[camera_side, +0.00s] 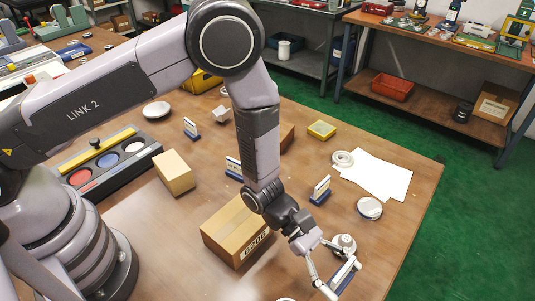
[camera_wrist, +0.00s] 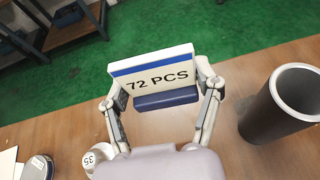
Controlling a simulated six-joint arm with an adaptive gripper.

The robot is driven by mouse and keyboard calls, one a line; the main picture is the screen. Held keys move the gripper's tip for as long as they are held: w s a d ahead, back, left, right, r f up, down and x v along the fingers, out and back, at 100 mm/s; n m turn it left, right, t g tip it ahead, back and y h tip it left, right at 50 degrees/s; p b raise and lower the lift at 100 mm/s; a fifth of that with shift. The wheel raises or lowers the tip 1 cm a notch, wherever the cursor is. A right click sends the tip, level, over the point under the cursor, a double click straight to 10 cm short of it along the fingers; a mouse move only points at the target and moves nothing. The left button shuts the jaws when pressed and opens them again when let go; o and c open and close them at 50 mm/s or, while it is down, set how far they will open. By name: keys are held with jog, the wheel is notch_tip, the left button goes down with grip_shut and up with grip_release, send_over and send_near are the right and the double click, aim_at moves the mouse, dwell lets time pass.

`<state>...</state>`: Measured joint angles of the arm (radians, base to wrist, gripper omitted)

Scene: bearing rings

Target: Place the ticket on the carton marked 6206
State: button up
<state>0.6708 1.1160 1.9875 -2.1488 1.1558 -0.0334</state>
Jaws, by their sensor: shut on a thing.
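My gripper (camera_side: 338,274) is shut on a ticket (camera_side: 346,275), a white card with a blue band and a blue foot. In the wrist view the ticket (camera_wrist: 155,77) reads "72 PCS" and sits between both fingers of my gripper (camera_wrist: 160,95), slightly tilted. It is held near the table's front right part, to the right of and apart from a brown carton (camera_side: 232,232). A smaller carton (camera_side: 174,173) stands further left with no readable marking. Another brown box (camera_side: 287,136) is partly hidden behind my arm.
Other blue-footed cards (camera_side: 320,190), (camera_side: 191,129) stand on the table. White rings (camera_side: 343,244), (camera_side: 342,160), a round tin (camera_side: 370,208) and paper sheets (camera_side: 378,175) lie at the right. A dark tray (camera_side: 110,163) is at the left. The wrist view shows a grey cylinder (camera_wrist: 280,105).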

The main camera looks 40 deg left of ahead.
jog(key=w+a+r+t, duration=0.1)
jog(key=a, duration=0.5)
jog(key=w+a+r, duration=0.2)
jog(key=a, duration=0.5)
notch_tip(320, 180, up, 3)
jog(key=n, duration=0.1)
send_over(237, 220)
jog(key=d, duration=0.1)
jog(key=shift+a+f, duration=0.15)
jog(key=shift+f, duration=1.15)
jog(key=shift+a+f, duration=0.2)
jog(key=shift+f, duration=1.05)
jog(key=shift+a+f, duration=0.15)
jog(key=shift+f, duration=1.15)
jog(key=shift+f, duration=0.1)
jog(key=o, duration=1.2)
